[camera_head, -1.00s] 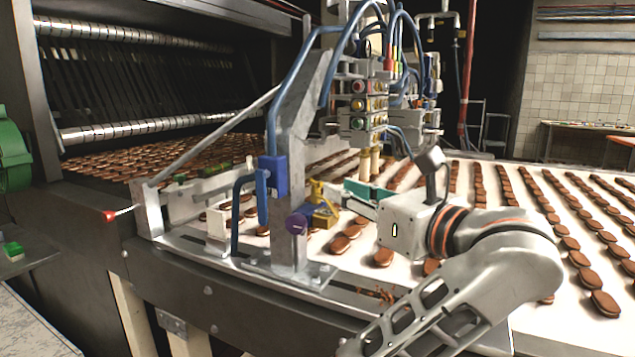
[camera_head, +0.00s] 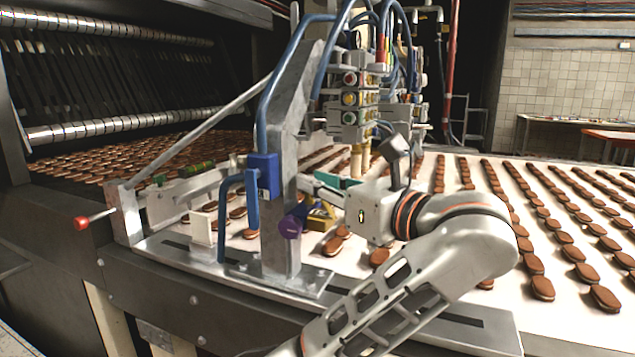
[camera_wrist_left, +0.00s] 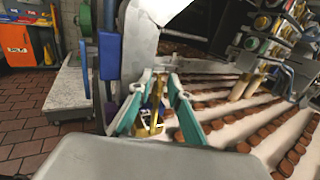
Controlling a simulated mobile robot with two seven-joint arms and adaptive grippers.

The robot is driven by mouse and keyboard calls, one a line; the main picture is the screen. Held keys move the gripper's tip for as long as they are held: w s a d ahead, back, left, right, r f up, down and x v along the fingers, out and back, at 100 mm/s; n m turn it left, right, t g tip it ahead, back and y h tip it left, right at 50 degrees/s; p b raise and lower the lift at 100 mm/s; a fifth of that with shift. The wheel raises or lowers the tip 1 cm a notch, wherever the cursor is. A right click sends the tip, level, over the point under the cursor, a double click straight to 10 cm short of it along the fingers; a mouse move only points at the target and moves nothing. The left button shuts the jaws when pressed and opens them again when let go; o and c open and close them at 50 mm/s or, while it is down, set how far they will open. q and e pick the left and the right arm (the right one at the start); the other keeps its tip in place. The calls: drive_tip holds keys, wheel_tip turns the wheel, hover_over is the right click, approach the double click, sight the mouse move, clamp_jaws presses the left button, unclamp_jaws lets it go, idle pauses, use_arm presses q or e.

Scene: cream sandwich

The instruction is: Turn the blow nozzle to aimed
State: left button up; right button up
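The blow nozzle seems to be the yellow metal piece (camera_head: 320,216) with a purple cylindrical end (camera_head: 293,222), beside the grey upright post (camera_head: 282,165). My left gripper (camera_head: 328,187) reaches in from the right, just above and behind the yellow piece. In the left wrist view its teal-padded fingers (camera_wrist_left: 158,108) stand apart, with the yellow piece (camera_wrist_left: 153,117) showing between them. I cannot tell whether either finger touches it. The purple part (camera_wrist_left: 122,108) shows left of the fingers there. The nozzle's aim is hard to read. My right gripper is out of view.
Rows of brown biscuits (camera_head: 538,265) lie on the white conveyor around the arm. Valve blocks with blue hoses (camera_head: 352,98) hang above the gripper. A blue box (camera_head: 264,175) sits on the post. A red-tipped lever (camera_head: 82,222) sticks out at left.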

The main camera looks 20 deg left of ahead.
use_arm(q)
clamp_jaws()
drive_tip(key=shift+g, duration=0.3)
drive_tip(key=shift+w+d+n+g+y, duration=0.1)
drive_tip(key=shift+n+g+y, duration=0.2)
drive_tip(key=shift+n+g, duration=0.4)
drive_tip(key=shift+o, duration=1.9)
unclamp_jaws()
